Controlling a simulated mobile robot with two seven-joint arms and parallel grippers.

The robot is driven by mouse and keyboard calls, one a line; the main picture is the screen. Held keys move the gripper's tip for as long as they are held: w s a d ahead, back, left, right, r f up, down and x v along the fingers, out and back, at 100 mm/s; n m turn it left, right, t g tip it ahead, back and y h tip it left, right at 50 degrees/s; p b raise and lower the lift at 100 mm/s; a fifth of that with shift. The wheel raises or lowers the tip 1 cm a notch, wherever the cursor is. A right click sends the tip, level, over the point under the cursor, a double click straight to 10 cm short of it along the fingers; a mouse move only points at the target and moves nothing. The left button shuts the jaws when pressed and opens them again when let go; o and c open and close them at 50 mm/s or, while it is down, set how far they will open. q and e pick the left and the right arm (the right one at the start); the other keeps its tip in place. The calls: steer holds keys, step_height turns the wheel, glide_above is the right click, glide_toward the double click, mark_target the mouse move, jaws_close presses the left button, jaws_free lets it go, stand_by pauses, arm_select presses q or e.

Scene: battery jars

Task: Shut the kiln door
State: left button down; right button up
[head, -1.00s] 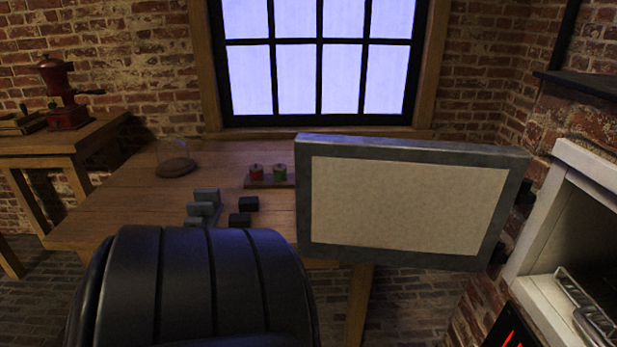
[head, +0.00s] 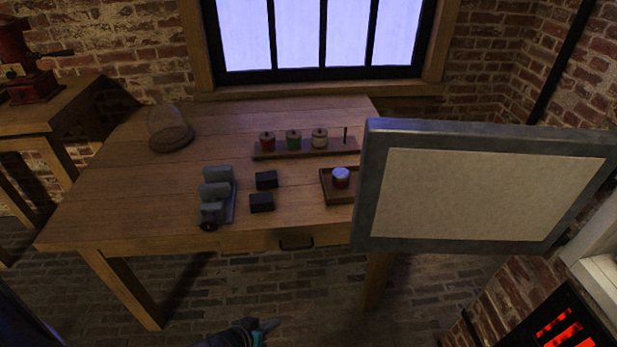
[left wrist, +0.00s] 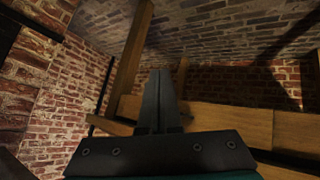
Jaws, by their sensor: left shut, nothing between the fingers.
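The kiln door (head: 478,195), a pale panel in a grey metal frame, stands open on the right of the head view, swung out to the left of the kiln. The kiln's pale opening edge (head: 598,262) shows at the right edge, with most of the kiln out of view. My left gripper (head: 268,328) is at the bottom of the head view, low in front of the table and apart from the door. In the left wrist view its fingers (left wrist: 159,85) are together and empty. My right gripper is not in view.
A wooden table (head: 140,215) holds a rack of small jars (head: 300,148), a tray with one jar (head: 340,182), dark blocks (head: 263,202) and a glass dome (head: 170,130). Glowing red bars (head: 562,325) show below the kiln opening. Brick floor in front of the table is clear.

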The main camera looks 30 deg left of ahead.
arm_select(q)
steer(key=w+a+r+n+t+h+p, duration=0.1)
steer(key=w+r+n+t+h, duration=0.15)
steer(key=w+r, duration=0.7)
steer(key=w+d+r+n+h+p, duration=0.15)
steer(key=r+h, duration=0.35)
steer(key=r, duration=1)
steer(key=w+d+r+n+h+p, duration=0.15)
steer(key=r+h, duration=0.25)
steer(key=r, duration=1)
steer(key=w+r+x, duration=0.1)
steer(key=x, duration=1)
steer(key=shift+n+t, duration=0.25)
steer(key=shift+t, duration=0.2)
steer(key=shift+s+d+f+p, duration=0.15)
steer(key=shift+s+p, duration=0.35)
steer(key=shift+s, duration=0.7)
steer(key=shift+s+d+f+p, duration=0.1)
steer(key=shift+s+p, duration=0.35)
steer(key=shift+s, duration=0.7)
